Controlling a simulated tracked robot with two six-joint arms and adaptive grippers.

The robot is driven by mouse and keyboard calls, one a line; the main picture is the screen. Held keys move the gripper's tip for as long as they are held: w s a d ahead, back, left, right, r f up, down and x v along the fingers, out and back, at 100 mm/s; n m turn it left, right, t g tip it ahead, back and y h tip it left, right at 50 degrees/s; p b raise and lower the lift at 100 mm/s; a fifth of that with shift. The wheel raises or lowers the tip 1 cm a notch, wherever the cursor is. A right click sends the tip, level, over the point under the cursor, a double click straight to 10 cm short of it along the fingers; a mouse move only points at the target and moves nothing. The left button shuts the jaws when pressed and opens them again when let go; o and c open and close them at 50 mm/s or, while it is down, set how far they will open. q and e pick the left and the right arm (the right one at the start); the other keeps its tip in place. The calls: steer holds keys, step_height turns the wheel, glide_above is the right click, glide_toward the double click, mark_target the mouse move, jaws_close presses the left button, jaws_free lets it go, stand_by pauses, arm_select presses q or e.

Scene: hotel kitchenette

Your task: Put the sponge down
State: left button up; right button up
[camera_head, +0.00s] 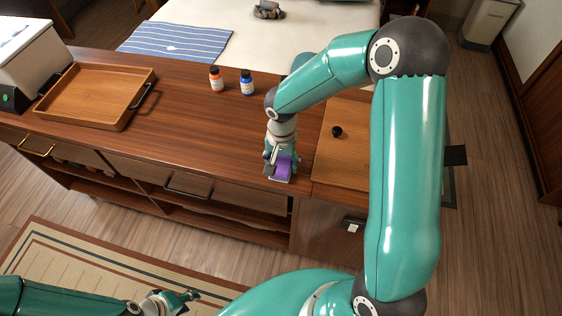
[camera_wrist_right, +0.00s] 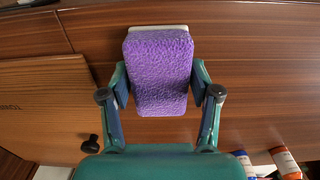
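The purple sponge (camera_head: 283,167) with a pale underside is at the front edge of the wooden counter. It fills the middle of the right wrist view (camera_wrist_right: 158,70), between the two fingers. I cannot tell whether the sponge touches the counter. My left gripper (camera_head: 186,297) is low over the floor at the bottom of the head view, away from the counter. It looks empty, but its finger opening is too small to tell.
A wooden tray (camera_head: 70,88) lies at the counter's left. An orange bottle (camera_head: 216,80) and a blue bottle (camera_head: 247,84) stand at the back. A wooden board (camera_head: 335,165) with a black knob (camera_head: 337,131) is right of the sponge. The counter's middle (camera_head: 185,125) is clear.

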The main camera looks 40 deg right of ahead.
mark_target(281, 161)
steer(key=shift+o, duration=1.2)
steer(key=shift+r, duration=0.1)
step_height(281, 161, up, 12)
steer(key=shift+a, duration=0.1)
